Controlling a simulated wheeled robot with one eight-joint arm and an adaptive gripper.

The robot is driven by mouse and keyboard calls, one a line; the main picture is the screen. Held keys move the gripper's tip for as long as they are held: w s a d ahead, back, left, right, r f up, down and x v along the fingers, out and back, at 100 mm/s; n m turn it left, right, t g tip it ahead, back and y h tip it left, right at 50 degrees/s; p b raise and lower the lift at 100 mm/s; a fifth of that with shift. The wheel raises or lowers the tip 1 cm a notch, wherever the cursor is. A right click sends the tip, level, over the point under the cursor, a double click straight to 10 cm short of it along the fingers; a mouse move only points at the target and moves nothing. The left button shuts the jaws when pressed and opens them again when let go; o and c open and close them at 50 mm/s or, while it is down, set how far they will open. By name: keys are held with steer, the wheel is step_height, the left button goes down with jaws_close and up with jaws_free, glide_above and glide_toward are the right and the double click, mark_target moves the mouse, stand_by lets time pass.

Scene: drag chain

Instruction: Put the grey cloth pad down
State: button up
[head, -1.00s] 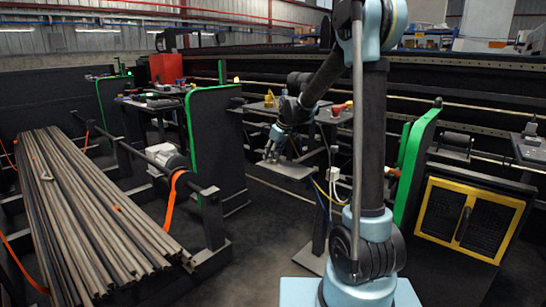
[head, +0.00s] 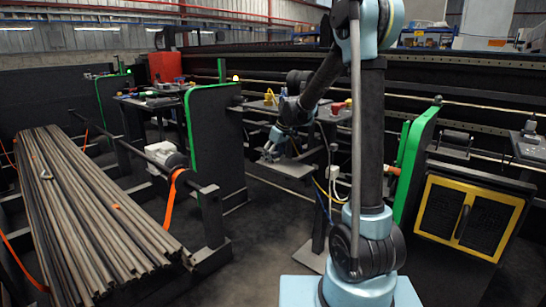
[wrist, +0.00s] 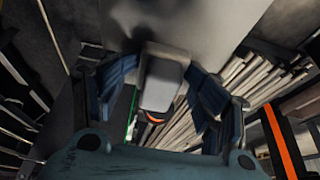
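My gripper (head: 268,156) is low over a grey metal plate (head: 284,168) in the head view, too small there to make out its hold. In the wrist view its blue fingers stand apart, and the gap (wrist: 162,72) between them is filled by a pale grey block-like thing (wrist: 161,88) with a dark lower end and a bit of orange. This may be the grey cloth pad, but I cannot be sure. Whether the fingers press on it or stand just clear is not visible. The grey plate (wrist: 215,28) fills the top of the wrist view.
A bundle of long steel bars (head: 85,210) lies on a rack at left. A white motor-like unit (head: 162,152) and an orange strap (head: 173,192) are beside it. Green-edged black panels (head: 216,145) stand around the arm. A yellow-framed cabinet (head: 468,218) is at right.

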steer(key=shift+r, duration=0.15)
steer(key=shift+r, duration=0.4)
steer(key=s+v, duration=0.1)
steer(key=v, duration=1.6)
steer(key=s+d+f+m+h, duration=0.1)
steer(key=s+d+f+m, duration=0.25)
steer(key=s+d, duration=0.45)
steer(key=s+d+f+m+h, duration=0.15)
steer(key=s+d+f, duration=0.25)
steer(key=s, duration=0.8)
steer(key=s+d+f+m, duration=0.2)
steer(key=s+d+f, duration=0.1)
steer(key=s+f, duration=0.4)
steer(key=s+d+f+m+h, duration=0.1)
steer(key=s+d+f+m, duration=0.2)
steer(key=s+f, duration=0.3)
steer(key=s+d, duration=0.1)
steer(key=s, duration=0.2)
steer(key=shift+d+f, duration=0.3)
steer(key=shift+f, duration=0.05)
steer(key=shift+w+f, duration=0.2)
steer(key=shift+w, duration=0.25)
